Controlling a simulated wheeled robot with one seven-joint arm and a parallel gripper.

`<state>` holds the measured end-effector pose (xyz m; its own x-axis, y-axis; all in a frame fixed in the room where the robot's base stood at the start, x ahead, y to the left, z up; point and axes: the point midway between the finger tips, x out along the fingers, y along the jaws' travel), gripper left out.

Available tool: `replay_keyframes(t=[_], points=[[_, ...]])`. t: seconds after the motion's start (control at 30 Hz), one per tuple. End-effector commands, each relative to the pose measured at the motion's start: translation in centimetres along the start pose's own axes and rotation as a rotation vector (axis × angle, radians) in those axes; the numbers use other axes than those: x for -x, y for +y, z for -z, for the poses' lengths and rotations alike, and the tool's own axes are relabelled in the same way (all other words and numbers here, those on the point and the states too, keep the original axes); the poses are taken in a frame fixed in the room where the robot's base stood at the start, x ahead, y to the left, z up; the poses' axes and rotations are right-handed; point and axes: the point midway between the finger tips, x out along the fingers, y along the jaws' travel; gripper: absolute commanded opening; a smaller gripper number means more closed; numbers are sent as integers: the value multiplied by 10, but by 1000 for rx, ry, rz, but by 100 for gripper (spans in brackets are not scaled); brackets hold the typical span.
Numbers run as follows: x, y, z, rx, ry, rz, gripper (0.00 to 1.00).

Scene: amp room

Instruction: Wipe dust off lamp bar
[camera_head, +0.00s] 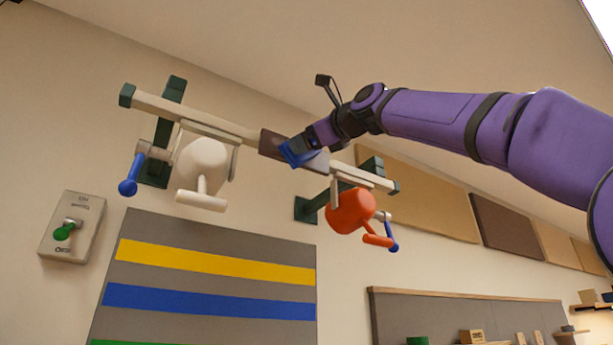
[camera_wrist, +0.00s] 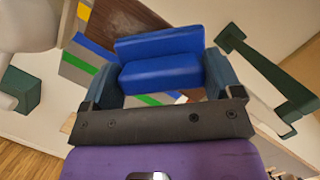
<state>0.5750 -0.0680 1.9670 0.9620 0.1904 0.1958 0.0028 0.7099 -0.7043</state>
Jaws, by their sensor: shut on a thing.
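The lamp bar (camera_head: 195,117) is a long beige bar high on the wall, with dark green end caps and brackets. A white lamp (camera_head: 203,165) and an orange lamp (camera_head: 351,210) hang from it. A dark brown patch (camera_head: 271,143) covers part of its middle; brown also shows in the wrist view (camera_wrist: 128,17). My gripper (camera_head: 312,143) is shut on a blue wiping block (camera_head: 297,153), which also shows between the fingers in the wrist view (camera_wrist: 160,73). The block is at the right part of the brown patch. I cannot tell whether it touches the bar.
Blue-tipped handles (camera_head: 128,187) stick out beside the lamps. A wall switch box (camera_head: 72,226) with a green knob is at the lower left. A striped panel (camera_head: 210,275) is on the wall below the bar. A shelf (camera_head: 590,307) is at the lower right.

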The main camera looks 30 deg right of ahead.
Motion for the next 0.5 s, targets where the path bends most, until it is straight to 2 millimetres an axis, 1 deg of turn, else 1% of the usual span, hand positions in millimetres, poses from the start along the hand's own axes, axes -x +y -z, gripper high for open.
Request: replay_keyframes(t=[0.3,0.5], points=[[4,-16,16,0,2,0,66],[6,-23,22,0,1,0,66]])
